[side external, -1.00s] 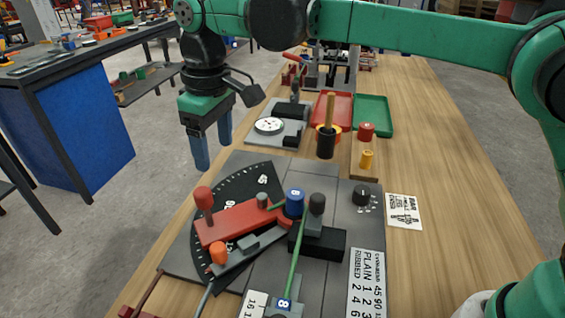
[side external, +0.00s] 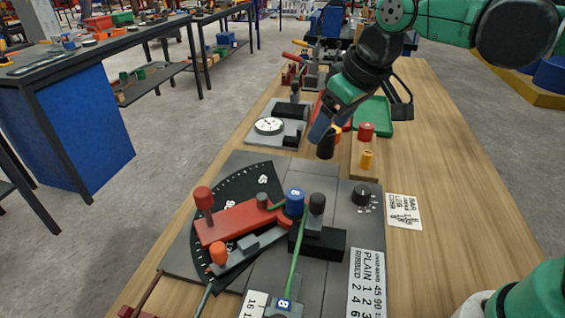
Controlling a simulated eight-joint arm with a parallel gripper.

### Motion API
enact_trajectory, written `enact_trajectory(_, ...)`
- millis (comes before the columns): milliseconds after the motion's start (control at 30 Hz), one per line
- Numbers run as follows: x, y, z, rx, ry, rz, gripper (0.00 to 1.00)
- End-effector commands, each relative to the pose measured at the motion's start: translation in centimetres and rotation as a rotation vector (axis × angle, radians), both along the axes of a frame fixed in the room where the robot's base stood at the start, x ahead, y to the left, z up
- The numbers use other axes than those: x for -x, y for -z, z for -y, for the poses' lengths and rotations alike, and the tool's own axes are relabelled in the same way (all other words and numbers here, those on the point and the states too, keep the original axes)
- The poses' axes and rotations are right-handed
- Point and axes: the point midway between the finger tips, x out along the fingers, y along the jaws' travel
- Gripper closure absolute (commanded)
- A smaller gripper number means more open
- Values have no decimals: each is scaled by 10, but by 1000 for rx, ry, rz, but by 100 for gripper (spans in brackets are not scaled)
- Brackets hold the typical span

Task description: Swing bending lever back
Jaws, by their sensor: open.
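The bending lever is a red bar (side external: 240,222) lying across the black angle dial (side external: 262,180) of the bender plate. A red upright knob (side external: 203,198) stands at its left end, and its right end lies by the blue post (side external: 295,202). A green bar (side external: 294,258) runs from beside the blue post toward the front. My gripper (side external: 319,131) is tilted in the air beyond the bender, by the dark cup, apart from the lever. The gap between its fingers is hard to see from this side. It holds nothing that I can see.
A dark cup (side external: 326,145) and a red-capped yellow piece (side external: 367,140) stand behind the bender. A round gauge (side external: 269,126) sits on a grey plate. A green tray (side external: 373,116) lies at the back. The bench's right side is mostly clear.

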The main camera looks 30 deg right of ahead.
Motion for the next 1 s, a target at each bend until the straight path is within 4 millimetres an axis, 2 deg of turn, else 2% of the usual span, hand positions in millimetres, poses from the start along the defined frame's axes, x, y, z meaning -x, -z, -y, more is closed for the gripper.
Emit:
enact_trajectory(200, 25, 15, 27, -20, 92, 71, 33)
enact_trajectory(500, 53, 39, 53, -42, 199, 162, 33)
enact_trajectory(733, 62, 50, 61, -48, 236, 195, 33)
enact_trajectory(1000, 62, 51, 62, -49, 240, 199, 33)
